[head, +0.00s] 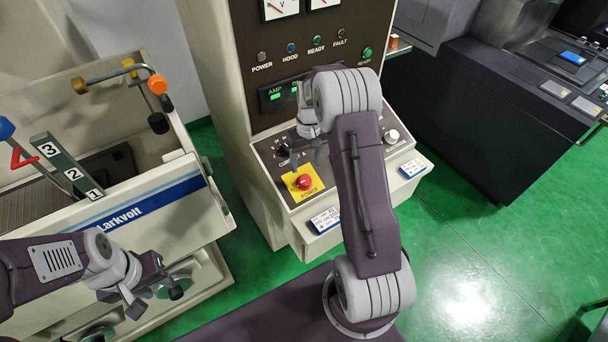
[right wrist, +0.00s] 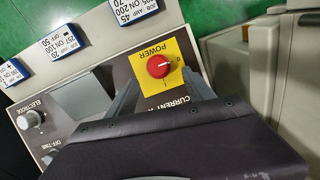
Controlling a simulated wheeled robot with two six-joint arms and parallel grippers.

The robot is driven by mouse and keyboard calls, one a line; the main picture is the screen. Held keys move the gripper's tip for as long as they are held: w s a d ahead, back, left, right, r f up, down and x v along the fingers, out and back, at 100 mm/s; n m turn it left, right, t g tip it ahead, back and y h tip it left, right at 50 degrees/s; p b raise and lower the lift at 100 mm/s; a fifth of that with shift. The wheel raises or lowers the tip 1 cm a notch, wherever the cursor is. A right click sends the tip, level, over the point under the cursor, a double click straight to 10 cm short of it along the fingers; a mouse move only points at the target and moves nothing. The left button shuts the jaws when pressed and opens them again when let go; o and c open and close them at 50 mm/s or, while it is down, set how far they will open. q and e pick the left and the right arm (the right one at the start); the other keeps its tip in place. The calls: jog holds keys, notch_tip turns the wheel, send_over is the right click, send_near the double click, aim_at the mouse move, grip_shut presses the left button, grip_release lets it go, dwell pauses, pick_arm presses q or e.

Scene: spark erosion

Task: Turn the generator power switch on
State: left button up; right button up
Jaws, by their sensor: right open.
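The generator power switch (head: 304,182) is a round red knob on a yellow plate at the front left of the generator's sloped control panel. It also shows in the right wrist view (right wrist: 158,65), under the word POWER, with its white mark pointing toward the 0. My right gripper (head: 317,152) is open above the panel, just behind the switch in the head view. In the right wrist view its two fingers (right wrist: 159,78) lie either side of the switch, apparently not touching it. My left gripper (head: 132,302) hangs at the lower left, far from the switch; its fingers are unclear.
The generator cabinet (head: 220,100) carries a row of lamps; the POWER lamp (head: 262,57) looks grey. Other knobs (head: 392,137) and blue-white cards (head: 325,220) are close to the switch. The Larkvolt machine tank (head: 190,205) stands left, a dark machine (head: 470,120) right.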

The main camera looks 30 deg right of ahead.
aim_at(305, 178)
jog(key=f, duration=0.1)
jog(key=f+p, duration=0.1)
jog(key=w+d+f, duration=0.1)
jog(key=f, duration=0.2)
jog(key=f+p, duration=0.2)
jog(key=f, duration=0.1)
jog(key=shift+s+a, duration=0.1)
jog(key=shift+a, duration=0.2)
jog(key=shift+s+a+f, duration=0.15)
jog(key=shift+a+f, duration=0.05)
jog(key=shift+f, duration=0.25)
jog(key=shift+d+f, duration=0.15)
jog(key=shift+d, duration=0.05)
jog(key=shift+w, duration=0.25)
jog(key=c, duration=0.4)
pick_arm(q)
jog(key=r, duration=0.2)
jog(key=w+d+r, duration=0.1)
jog(key=shift+r, duration=0.15)
pick_arm(e)
grip_shut()
